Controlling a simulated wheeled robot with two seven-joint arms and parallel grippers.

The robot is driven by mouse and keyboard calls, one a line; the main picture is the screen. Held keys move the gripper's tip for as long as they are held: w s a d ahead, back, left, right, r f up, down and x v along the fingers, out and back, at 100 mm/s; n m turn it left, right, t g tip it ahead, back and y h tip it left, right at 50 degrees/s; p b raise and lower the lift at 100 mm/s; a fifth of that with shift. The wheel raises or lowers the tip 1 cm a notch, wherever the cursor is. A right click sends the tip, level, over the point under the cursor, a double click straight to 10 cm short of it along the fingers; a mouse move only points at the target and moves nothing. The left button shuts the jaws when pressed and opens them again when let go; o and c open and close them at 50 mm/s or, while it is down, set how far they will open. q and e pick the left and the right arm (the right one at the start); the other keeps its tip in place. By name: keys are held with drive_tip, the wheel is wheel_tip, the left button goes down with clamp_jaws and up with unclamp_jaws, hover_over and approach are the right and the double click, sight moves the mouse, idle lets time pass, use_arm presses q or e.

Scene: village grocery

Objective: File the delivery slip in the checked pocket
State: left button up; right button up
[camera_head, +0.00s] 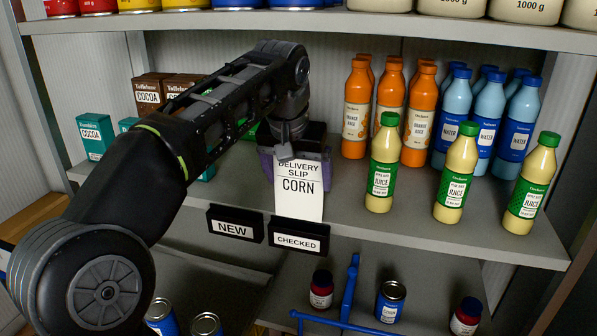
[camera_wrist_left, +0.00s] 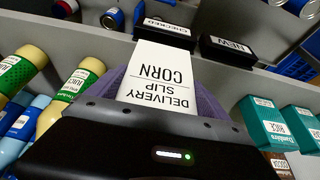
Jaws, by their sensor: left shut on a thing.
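The delivery slip (camera_head: 300,194) is a white card marked CORN, upright in the head view. My left gripper (camera_head: 294,162) is shut on its upper part. The slip also shows between the purple fingers in the left wrist view (camera_wrist_left: 160,72). The checked pocket (camera_head: 300,237) is a black holder on the shelf's front edge. The slip's lower edge is right at the pocket's top, and I cannot tell whether it is inside. The pocket also shows at the top of the left wrist view (camera_wrist_left: 166,27). My right gripper is not in view.
The new pocket (camera_head: 235,224) is just left of the checked one. Green-capped juice bottles (camera_head: 382,165) stand close on the right, with orange juice (camera_head: 355,110) and water bottles (camera_head: 487,118) behind. Cocoa boxes (camera_head: 148,95) are at the left. Cans and jars sit on the lower shelf.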

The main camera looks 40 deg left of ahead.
sight(299, 202)
use_arm(q)
drive_tip(key=shift+f, duration=2.2)
drive_tip(key=shift+f+b, duration=0.7)
drive_tip(key=shift+f, duration=0.3)
drive_tip(key=o, duration=1)
drive_tip(key=shift+o, duration=0.2)
drive_tip(key=shift+r, duration=0.15)
drive_tip(key=shift+s+d+r, duration=0.1)
drive_tip(key=shift+s+r, duration=0.05)
drive_tip(key=shift+r, duration=0.05)
drive_tip(key=v, duration=0.7)
drive_tip(key=shift+s+r+p, duration=0.1)
drive_tip(key=shift+p, duration=0.25)
